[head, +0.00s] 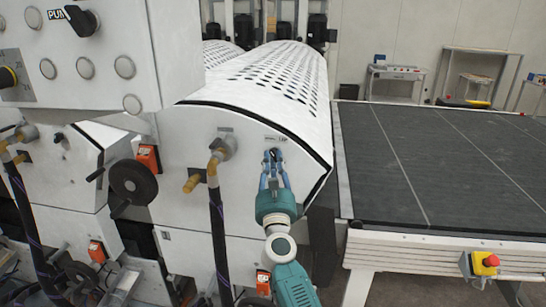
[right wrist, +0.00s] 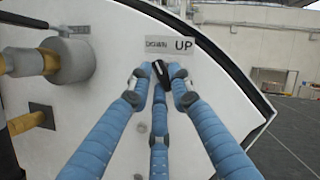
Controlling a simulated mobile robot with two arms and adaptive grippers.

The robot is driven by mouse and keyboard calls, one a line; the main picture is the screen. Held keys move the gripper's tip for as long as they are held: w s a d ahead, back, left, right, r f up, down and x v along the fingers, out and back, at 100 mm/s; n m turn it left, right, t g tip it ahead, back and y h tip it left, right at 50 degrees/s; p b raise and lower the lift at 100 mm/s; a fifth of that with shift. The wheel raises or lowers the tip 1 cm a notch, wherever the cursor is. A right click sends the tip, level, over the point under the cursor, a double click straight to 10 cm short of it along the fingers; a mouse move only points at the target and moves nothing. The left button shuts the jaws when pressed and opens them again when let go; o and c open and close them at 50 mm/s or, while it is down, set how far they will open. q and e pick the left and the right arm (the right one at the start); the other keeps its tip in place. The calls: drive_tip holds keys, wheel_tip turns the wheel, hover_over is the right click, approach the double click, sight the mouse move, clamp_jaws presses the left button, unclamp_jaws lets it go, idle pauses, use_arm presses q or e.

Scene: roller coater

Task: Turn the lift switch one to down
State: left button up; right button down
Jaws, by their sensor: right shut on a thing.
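The lift switch (right wrist: 160,73) is a small black knob on the white side panel, below a label plate (right wrist: 170,46) that reads DOWN on the left and UP on the right. In the right wrist view the knob is tilted, its upper end leaning left. My right gripper (head: 273,160) is at the knob in the head view, its blue fingers closed around it. In the right wrist view the fingertips of the gripper (right wrist: 160,85) sit at both sides of the knob and below it. The fingers partly hide the knob. My left gripper is not in view.
A brass valve with a black hose (head: 217,165) stands left of the switch. A black handwheel (head: 132,182) is farther left. A control box (head: 100,55) overhangs at upper left. A dark conveyor (head: 440,160) with a red emergency button (head: 490,260) is on the right.

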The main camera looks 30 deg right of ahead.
drive_tip(key=shift+r, duration=0.1)
drive_tip(key=c, duration=1.6)
unclamp_jaws()
drive_tip(key=shift+o, duration=0.2)
drive_tip(key=v, duration=1.2)
drive_tip(key=shift+w+a, duration=0.1)
